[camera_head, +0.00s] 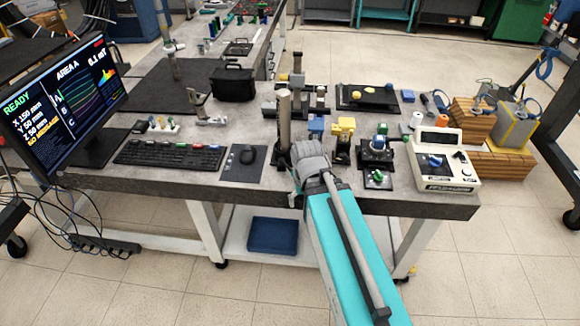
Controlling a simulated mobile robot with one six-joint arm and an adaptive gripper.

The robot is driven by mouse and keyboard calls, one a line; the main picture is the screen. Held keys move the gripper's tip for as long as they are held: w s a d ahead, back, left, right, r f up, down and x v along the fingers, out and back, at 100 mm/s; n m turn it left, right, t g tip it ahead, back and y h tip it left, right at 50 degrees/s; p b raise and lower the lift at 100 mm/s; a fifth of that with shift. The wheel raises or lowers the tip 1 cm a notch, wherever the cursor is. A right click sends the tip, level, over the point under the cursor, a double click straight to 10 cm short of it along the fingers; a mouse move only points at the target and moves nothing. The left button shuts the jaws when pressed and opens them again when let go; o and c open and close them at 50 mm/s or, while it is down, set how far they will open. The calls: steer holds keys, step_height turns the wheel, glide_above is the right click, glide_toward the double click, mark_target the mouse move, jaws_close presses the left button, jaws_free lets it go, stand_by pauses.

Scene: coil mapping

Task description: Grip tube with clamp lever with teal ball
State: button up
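A pale grey upright tube (284,115) stands near the front edge of the workbench, with a dark part around its lower end. A small green or teal ball (382,129) tops a dark fixture (375,152) to the right; I cannot tell whether it belongs to a clamp lever. A second dark block with a green piece (378,177) sits in front of that fixture. My teal and grey arm reaches up from the bottom. My gripper (298,178) appears to be at its end, just right of the tube's base; its fingers are too small and covered to read.
Blue (316,124) and yellow (344,127) fixtures stand right of the tube. A white instrument box (442,160) is at the bench's right corner. A mouse (248,155), keyboard (170,154), black bag (233,84) and monitor (64,98) occupy the left.

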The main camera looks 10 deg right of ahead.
steer(key=shift+w+d+r, duration=0.1)
steer(key=shift+w+r, duration=0.05)
steer(key=shift+w, duration=0.2)
steer(key=c, duration=0.4)
steer(key=w+m, duration=0.1)
steer(key=w+d+r+m+p, duration=0.1)
steer(key=w+m+p, duration=0.1)
steer(key=w, duration=0.1)
steer(key=shift+d+r+m+y, duration=0.25)
steer(key=shift+r+m+y, duration=0.05)
steer(key=shift+r+m, duration=0.1)
jaws_close()
steer(key=w+d+r+m+y+p, duration=0.1)
steer(key=w+d+r+m+p, duration=0.1)
steer(key=w+d+m, duration=0.2)
steer(key=w+d+r+m+y+p, duration=0.1)
steer(key=w+d+r+m+p, duration=0.2)
steer(key=w+m, duration=0.5)
steer(key=shift+w+d+r, duration=0.3)
steer(key=shift+w+d, duration=0.05)
steer(key=shift+w, duration=0.15)
